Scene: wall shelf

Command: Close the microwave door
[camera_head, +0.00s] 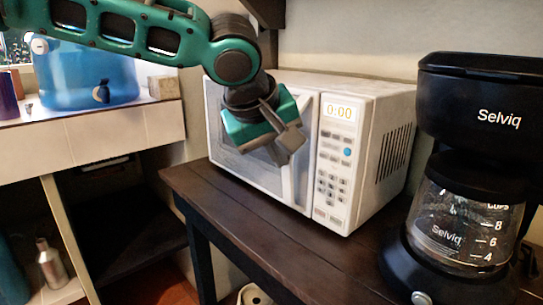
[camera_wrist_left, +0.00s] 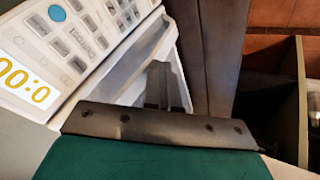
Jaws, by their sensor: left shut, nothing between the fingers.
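The white microwave (camera_head: 370,95) stands on a dark wooden shelf, its front turned toward the lower left. Its door (camera_head: 262,168) looks flush or nearly flush with the front; I cannot tell whether it is fully latched. The door's pale upright handle (camera_head: 302,150) is beside the keypad panel. My left gripper (camera_head: 285,143) is shut and empty, in front of the door and just left of the handle, hiding much of the window. In the left wrist view, the shut fingers (camera_wrist_left: 165,88) are close to the white door edge; contact is unclear. My right gripper is not in view.
A black coffee maker (camera_head: 478,120) with a glass carafe stands right of the microwave. The dark shelf top (camera_head: 215,190) is clear in front of the microwave. A blue water container (camera_head: 85,75) stands on the counter at left.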

